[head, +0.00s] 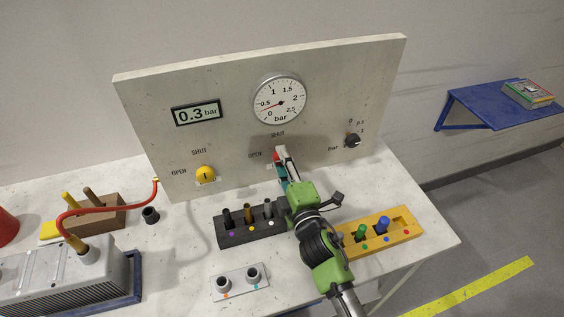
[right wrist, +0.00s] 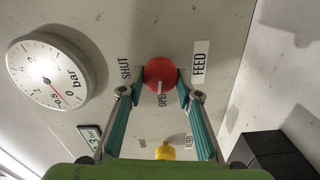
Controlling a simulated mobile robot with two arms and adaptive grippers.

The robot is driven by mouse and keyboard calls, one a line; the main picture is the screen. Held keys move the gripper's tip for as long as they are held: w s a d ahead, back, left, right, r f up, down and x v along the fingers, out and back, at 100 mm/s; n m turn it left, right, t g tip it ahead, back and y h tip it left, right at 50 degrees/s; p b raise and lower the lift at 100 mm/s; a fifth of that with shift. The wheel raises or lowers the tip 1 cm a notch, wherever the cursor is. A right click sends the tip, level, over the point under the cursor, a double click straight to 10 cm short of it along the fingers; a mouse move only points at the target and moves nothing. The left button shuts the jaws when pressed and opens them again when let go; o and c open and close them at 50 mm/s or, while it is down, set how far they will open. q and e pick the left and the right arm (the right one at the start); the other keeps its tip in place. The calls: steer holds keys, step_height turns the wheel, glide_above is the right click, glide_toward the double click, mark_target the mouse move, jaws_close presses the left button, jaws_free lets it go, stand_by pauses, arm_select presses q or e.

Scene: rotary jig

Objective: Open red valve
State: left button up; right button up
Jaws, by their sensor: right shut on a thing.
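The red valve (right wrist: 160,72) is a round red knob on the upright panel. In the right wrist view its white mark points toward the word OPEN, with SHUT off to the left. In the head view only a bit of the red valve (head: 276,156) shows, right of OPEN and below SHUT. My right gripper (head: 281,154) reaches up to the panel and mostly hides it. In the wrist view the two fingers of the right gripper (right wrist: 162,88) are shut on the knob, one on each side. My left gripper is not in view.
A round gauge (head: 279,100) and a display (head: 197,112) reading 0.3 bar are above. A yellow valve (head: 206,174) is left and a black dial (head: 352,140) right. A dark block (head: 233,237) and a yellow block (head: 405,237) with pegs flank my right arm.

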steer(key=shift+f+n, duration=0.1)
steer(key=shift+n, duration=0.6)
steer(key=o, duration=1.1)
steer(key=v, duration=1.2)
